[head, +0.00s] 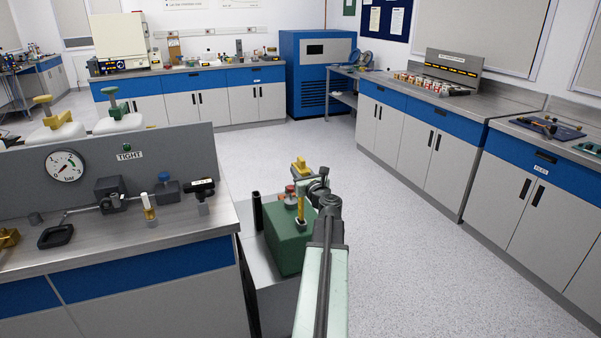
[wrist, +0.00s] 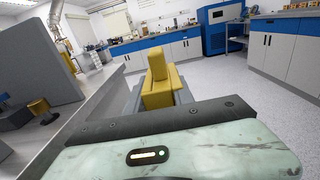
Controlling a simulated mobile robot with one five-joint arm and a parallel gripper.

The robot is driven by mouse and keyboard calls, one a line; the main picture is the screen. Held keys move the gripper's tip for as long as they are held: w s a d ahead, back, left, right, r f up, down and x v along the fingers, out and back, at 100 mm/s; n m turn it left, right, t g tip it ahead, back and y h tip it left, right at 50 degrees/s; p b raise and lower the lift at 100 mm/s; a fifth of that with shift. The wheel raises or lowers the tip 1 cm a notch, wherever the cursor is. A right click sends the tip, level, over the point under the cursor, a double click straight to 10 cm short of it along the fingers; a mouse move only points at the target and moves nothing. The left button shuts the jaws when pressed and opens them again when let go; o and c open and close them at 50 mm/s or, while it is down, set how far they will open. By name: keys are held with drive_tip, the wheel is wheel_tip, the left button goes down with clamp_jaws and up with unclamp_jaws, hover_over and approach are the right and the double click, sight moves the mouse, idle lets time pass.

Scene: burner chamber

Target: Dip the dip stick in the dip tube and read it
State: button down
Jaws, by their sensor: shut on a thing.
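My gripper (head: 313,183) is over the green tank (head: 287,240) in the head view. It is shut on a yellow piece (wrist: 157,85), which I take to be the dip stick's handle; its yellow top (head: 300,166) also shows in the head view. A yellow upright post (head: 300,209), perhaps the dip tube, stands at the tank's top, just below my gripper. Whether the stick is inside the tube, and any reading on it, I cannot tell; my gripper and arm hide the lower part.
The tank stands on a grey stand beside the left bench (head: 120,235), which carries a gauge (head: 65,166) and fittings. A red cap (head: 290,194) is on the tank, and a dark tube (head: 257,211) stands left of it. The floor (head: 410,240) to the right is clear.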

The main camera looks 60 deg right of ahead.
sight(301, 216)
drive_tip(key=shift+f, duration=0.2)
drive_tip(key=shift+f+b, duration=9.4)
drive_tip(key=shift+b, duration=0.2)
drive_tip(key=c, duration=1)
unclamp_jaws()
drive_tip(key=shift+s, duration=0.15)
drive_tip(key=v, duration=0.7)
drive_tip(key=shift+s+a, duration=0.2)
drive_tip(key=shift+s, duration=0.05)
